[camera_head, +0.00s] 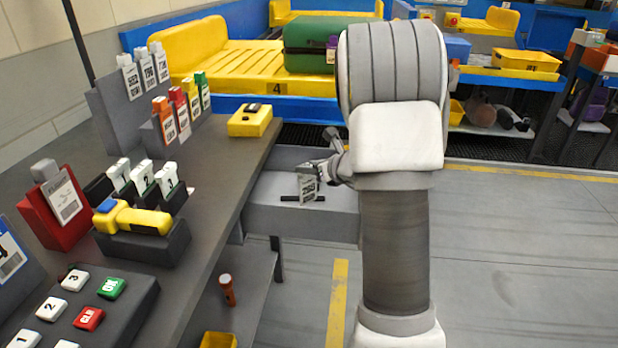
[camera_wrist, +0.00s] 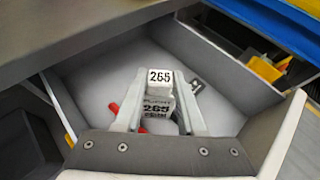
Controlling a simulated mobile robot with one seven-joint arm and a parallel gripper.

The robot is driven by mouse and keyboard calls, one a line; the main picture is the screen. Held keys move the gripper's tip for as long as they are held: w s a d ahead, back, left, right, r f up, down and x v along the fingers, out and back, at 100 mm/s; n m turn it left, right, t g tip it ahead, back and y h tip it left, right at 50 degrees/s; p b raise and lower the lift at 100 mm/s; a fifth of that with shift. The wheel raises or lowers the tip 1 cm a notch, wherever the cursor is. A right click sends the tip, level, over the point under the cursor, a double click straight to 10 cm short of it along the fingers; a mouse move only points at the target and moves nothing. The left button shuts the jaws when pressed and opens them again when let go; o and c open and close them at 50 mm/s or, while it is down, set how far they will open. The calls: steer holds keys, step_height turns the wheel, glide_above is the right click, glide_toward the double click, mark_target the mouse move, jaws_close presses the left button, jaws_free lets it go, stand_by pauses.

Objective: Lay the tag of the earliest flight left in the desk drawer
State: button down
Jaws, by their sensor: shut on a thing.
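My gripper (camera_wrist: 158,108) is shut on a pale tag (camera_wrist: 158,77) marked "265" on its top and "FLIGHT 265" on its face. The head view shows my gripper (camera_head: 335,165) with the tag (camera_head: 309,191) hanging below it, upright, over the open desk drawer (camera_head: 285,221). In the wrist view the drawer (camera_wrist: 220,68) surrounds the gripper and tag. Its pale floor is mostly bare. A small red thing (camera_wrist: 114,108) and a dark-edged thing (camera_wrist: 197,87) show beside the fingers. I cannot tell whether the tag touches the drawer floor.
A grey rack (camera_head: 112,103) of white-topped tags and a rack (camera_head: 150,132) of coloured tags stand on the desk (camera_head: 215,160). A yellow box (camera_head: 250,120) sits near the desk edge above the drawer. A keypad (camera_head: 120,305), scanner (camera_head: 135,218) and red holder (camera_head: 57,208) are at left.

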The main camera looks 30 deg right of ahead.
steer(key=shift+f, duration=0.75)
